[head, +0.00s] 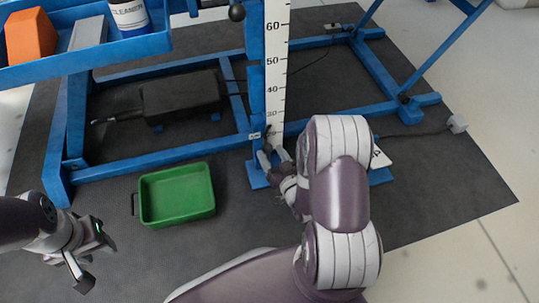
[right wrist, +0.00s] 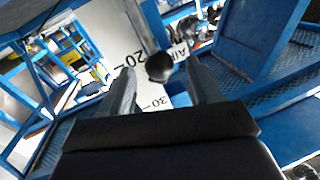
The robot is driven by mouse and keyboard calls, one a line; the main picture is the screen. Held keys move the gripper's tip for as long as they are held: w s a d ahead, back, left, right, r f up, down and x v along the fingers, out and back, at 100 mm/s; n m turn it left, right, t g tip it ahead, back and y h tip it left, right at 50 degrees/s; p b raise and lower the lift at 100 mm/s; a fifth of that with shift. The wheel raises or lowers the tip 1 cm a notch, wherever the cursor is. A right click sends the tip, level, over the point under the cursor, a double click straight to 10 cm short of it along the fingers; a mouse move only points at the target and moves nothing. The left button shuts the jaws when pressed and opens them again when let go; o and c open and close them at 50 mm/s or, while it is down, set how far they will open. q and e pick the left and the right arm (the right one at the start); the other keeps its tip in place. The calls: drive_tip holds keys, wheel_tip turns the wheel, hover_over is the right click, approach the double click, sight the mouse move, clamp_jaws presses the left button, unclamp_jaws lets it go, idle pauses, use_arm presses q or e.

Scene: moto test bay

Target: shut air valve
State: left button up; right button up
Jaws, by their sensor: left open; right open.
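The right gripper is open. In the head view my right gripper (head: 273,156) is at the lower end of the ruler, by the blue post, and my forearm hides part of that area. My left gripper (head: 90,258) is open and empty at the lower left, apart from the valve.
The white ruler (head: 275,60) stands along the blue post. A green bin (head: 177,194) sits on the dark mat left of my right arm. A blue tray (head: 100,64) holds a cleaner can (head: 129,16) and an orange block (head: 30,37). Blue frame bars surround the post.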

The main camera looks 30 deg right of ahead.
use_arm(q)
drive_tip(key=shift+f, duration=0.35)
use_arm(e)
drive_tip(key=shift+w, duration=0.85)
